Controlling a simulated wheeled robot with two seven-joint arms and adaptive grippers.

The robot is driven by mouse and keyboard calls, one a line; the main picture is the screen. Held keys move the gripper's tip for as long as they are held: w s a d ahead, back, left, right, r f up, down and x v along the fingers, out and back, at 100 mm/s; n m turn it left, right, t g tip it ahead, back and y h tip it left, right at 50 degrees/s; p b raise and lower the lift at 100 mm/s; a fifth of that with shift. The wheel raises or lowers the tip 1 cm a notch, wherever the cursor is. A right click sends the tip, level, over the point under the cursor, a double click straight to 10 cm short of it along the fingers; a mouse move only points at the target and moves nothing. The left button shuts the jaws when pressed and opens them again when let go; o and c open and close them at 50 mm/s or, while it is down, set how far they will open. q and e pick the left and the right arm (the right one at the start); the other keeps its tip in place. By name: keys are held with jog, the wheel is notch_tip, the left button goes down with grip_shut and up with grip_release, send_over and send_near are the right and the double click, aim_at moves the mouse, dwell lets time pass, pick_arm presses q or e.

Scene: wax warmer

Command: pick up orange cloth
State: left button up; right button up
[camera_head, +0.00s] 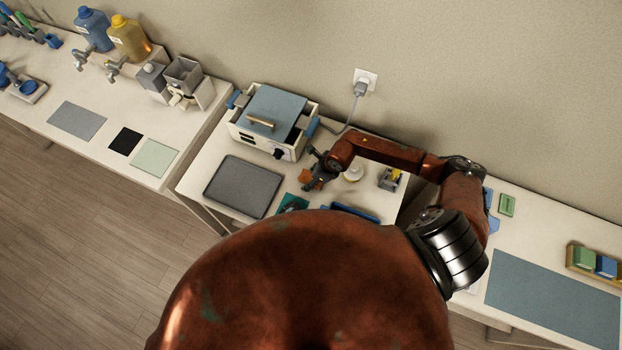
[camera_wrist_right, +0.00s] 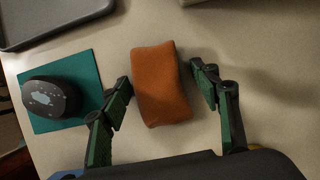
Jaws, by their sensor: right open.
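The orange cloth (camera_wrist_right: 160,85) is a folded pad lying on the pale table. In the right wrist view it sits between the two fingers of my right gripper (camera_wrist_right: 162,95), with the left finger close to its edge and a gap at the right finger. The gripper is open. In the head view my right gripper (camera_head: 318,178) is over the middle table, and part of the orange cloth (camera_head: 304,175) shows at its left side. My left gripper is not in view.
A teal mat (camera_wrist_right: 62,110) with a dark round object (camera_wrist_right: 50,97) lies left of the cloth. A grey tray (camera_head: 243,187) is farther left. The wax warmer (camera_head: 272,122) stands behind. A white round item (camera_head: 353,172) and a small grey holder (camera_head: 390,179) are to the right.

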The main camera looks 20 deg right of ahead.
aim_at(308, 178)
jog(key=shift+c, duration=0.4)
jog(key=shift+s, duration=0.15)
jog(key=c, duration=1.1)
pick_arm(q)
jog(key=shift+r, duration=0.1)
pick_arm(e)
jog(key=shift+c, duration=0.2)
jog(key=shift+r+p, duration=0.2)
jog(key=shift+p, duration=0.15)
jog(key=shift+d+r+b, duration=0.1)
jog(key=shift+r+b, duration=0.25)
jog(key=r, duration=0.1)
jog(key=r+b, duration=0.1)
jog(key=r, duration=0.1)
jog(key=shift+s+a+b, duration=0.2)
jog(key=shift+s+b, duration=0.05)
jog(key=shift+b, duration=0.1)
pick_arm(q)
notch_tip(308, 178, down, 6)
jog(key=b, duration=0.4)
pick_arm(e)
jog(key=s+a+r, duration=0.5)
jog(key=s+r, duration=0.4)
jog(key=s, duration=0.3)
jog(key=shift+r, duration=0.25)
